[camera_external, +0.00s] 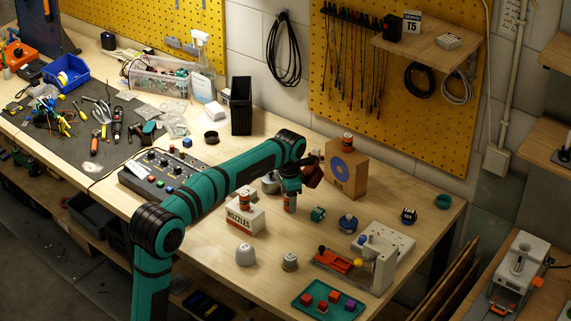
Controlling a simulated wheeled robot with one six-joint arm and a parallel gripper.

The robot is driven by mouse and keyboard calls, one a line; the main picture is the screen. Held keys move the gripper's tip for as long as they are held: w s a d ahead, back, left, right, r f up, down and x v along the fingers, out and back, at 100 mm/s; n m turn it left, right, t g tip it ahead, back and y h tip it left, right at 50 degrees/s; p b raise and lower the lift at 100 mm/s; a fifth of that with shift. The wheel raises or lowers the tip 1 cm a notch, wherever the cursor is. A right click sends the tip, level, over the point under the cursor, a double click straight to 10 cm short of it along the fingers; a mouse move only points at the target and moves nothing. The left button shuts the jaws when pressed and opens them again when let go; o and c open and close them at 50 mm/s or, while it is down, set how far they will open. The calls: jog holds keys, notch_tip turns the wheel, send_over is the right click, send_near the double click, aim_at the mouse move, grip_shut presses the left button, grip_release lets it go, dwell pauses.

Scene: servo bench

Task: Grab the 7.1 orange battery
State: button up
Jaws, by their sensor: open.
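Several small orange-and-dark cylinders that look like batteries show in the external view. One battery (347,141) stands on top of a wooden box with a blue round mark. Another battery (244,201) stands on the white NOZZLES box. A greyish cylinder with an orange band (290,203) stands on the bench just below my wrist. Any printed number is too small to read. My gripper (314,172) is open, beside the left face of the wooden box, above the bench. It is lower than the battery on that box. No held object is visible.
The wooden box (345,176) and NOZZLES box (245,217) flank my wrist. A grey cup (271,184), a teal roll (318,214) and a blue-topped round item (347,223) stand nearby. The bench's right rear is fairly clear.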

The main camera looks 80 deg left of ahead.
jog(key=shift+f, duration=0.45)
jog(key=c, duration=1.1)
jog(key=shift+r, duration=0.15)
